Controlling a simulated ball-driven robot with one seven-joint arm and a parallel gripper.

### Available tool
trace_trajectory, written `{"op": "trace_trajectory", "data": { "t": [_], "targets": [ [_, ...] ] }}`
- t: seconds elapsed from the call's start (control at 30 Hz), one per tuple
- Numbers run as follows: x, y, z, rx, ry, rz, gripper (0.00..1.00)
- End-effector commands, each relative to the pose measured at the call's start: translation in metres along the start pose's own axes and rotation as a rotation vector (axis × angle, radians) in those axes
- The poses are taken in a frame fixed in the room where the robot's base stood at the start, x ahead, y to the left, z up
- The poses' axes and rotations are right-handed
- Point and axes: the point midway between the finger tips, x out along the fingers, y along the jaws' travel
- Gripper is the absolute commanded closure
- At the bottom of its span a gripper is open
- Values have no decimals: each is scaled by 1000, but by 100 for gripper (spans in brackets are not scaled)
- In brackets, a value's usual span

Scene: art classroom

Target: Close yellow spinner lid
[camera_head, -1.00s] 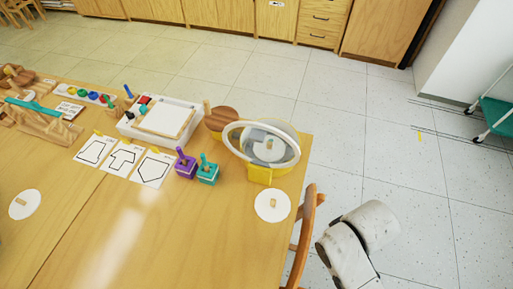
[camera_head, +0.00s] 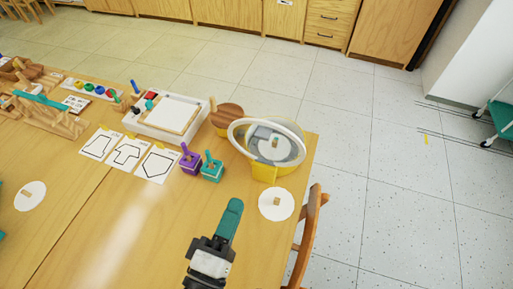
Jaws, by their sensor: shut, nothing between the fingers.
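The yellow spinner (camera_head: 264,172) stands near the right edge of the wooden table. Its lid (camera_head: 238,138), a pale ring around a clear middle, is raised and tilted up over the bowl. A white disc with a small tan piece (camera_head: 274,143) shows in the spinner. My gripper (camera_head: 232,207) has teal fingers and is shut and empty. It is over the table in front of the spinner, to the lower left of it, and apart from the lid.
A white paper disc (camera_head: 276,204) lies just in front of the spinner. Purple (camera_head: 190,163) and teal (camera_head: 212,171) blocks with upright handles stand left of it. A white tray (camera_head: 152,128) and shape cards (camera_head: 128,152) are farther left. A wooden chair (camera_head: 308,230) is at the right edge.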

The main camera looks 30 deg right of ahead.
Motion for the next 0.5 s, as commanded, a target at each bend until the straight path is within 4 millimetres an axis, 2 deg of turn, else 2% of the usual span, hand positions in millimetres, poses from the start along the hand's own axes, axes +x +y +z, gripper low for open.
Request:
{"op": "trace_trajectory", "data": {
  "t": [0.07,0.17,0.5],
  "targets": [
    [-2,3,-2,0,8,17,100],
    [7,5,-2,-1,6,19,100],
    [69,7,-2,-1,2,17,100]
  ]
}}
